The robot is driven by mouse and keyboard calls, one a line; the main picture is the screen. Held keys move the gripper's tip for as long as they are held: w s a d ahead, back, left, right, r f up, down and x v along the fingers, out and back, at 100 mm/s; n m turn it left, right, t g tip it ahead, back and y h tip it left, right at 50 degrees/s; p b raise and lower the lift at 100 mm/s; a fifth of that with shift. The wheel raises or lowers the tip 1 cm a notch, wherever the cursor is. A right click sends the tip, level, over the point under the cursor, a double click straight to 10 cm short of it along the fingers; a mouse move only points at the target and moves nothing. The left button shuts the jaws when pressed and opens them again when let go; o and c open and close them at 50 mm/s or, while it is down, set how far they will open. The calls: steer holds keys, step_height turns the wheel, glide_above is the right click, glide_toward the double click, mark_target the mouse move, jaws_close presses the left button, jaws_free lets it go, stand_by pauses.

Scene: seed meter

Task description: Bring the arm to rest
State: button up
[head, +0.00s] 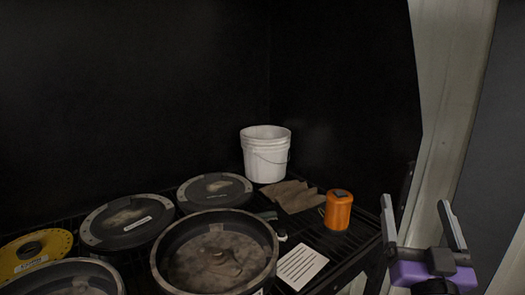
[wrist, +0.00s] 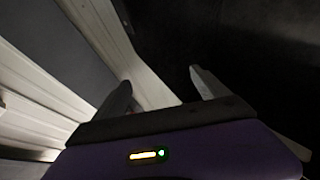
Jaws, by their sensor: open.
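My gripper (head: 417,212) is at the right of the head view, raised, with its two fingers apart and nothing between them. It is to the right of the rack's right edge and apart from everything on it. In the wrist view my gripper (wrist: 160,88) also shows empty, its fingers pointing toward a pale wall panel and a dark surface.
A dark wire rack (head: 342,262) holds round black-rimmed pans (head: 213,255), a yellow disc (head: 33,254), a white bucket (head: 265,155), brown gloves (head: 292,196), an orange canister (head: 338,211) and a white card (head: 301,267). A pale wall post (head: 452,90) stands behind my gripper.

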steer(key=s+a+f+n+g+y, duration=0.1)
steer(key=s+a+f+g, duration=0.1)
steer(key=s+f, duration=0.6)
steer(key=s+a+f+n+g+y, duration=0.1)
steer(key=s+f, duration=0.8)
steer(key=s, duration=0.9)
steer(key=s+a+f+g+y, duration=0.3)
steer(key=s+f, duration=0.5)
steer(key=s, duration=0.5)
steer(key=shift+s+a+f+n+g, duration=0.25)
steer(key=shift+a+n+g, duration=0.15)
steer(key=shift+a+g, duration=0.4)
steer(key=shift+c, duration=0.4)
